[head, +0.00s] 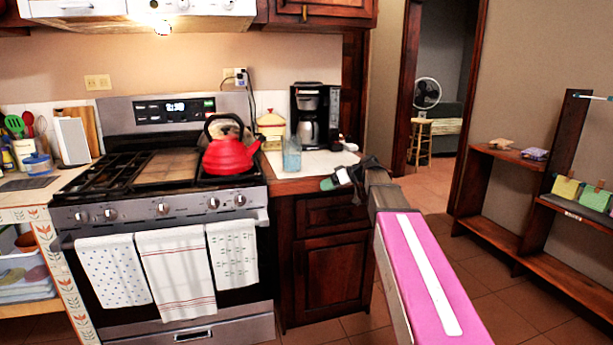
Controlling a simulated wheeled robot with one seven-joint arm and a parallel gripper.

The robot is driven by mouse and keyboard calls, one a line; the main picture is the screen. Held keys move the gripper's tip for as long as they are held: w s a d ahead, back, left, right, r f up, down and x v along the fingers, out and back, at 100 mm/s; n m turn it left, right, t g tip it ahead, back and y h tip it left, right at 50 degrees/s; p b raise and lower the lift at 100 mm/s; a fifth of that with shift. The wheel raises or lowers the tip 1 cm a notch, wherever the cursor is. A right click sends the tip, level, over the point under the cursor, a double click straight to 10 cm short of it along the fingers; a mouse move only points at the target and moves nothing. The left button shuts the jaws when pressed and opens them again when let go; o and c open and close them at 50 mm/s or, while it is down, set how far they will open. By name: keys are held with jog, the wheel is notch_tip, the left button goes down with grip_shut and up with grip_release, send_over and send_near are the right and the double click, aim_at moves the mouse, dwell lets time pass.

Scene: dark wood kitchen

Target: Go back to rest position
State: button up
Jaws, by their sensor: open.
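My arm, with a pink and white link, reaches in from the lower right in the head view. My gripper (338,180) is at its far end, in front of the right end of the counter. It is open, and I see nothing held in it. Its fingers are small and partly dark in the view, so their exact spread is hard to see. The red kettle (229,155) stands on the right rear of the stove (160,215), to the left of my gripper and apart from it.
A coffee maker (316,116) and a glass jar (292,155) stand on the counter (312,164) behind my gripper. Wooden shelves (497,228) stand on the right. Open tiled floor (430,192) leads to a doorway. Towels (176,275) hang on the oven.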

jog(key=s+d+f+m+g+h, duration=0.1)
jog(key=s+d+f+m+h, duration=0.2)
jog(key=s+f, duration=0.6)
jog(key=s+d+f+m+h, duration=0.3)
jog(key=s+d+f+h, duration=0.1)
jog(key=s+f, duration=0.5)
jog(key=s+d+f+m+g+h, duration=0.1)
jog(key=s+d+f+m+h, duration=0.2)
jog(key=s+f, duration=0.6)
notch_tip(320, 180, down, 4)
jog(key=shift+d+m+g+h, duration=0.35)
jog(key=shift+m+h, duration=0.25)
jog(key=shift+h, duration=0.2)
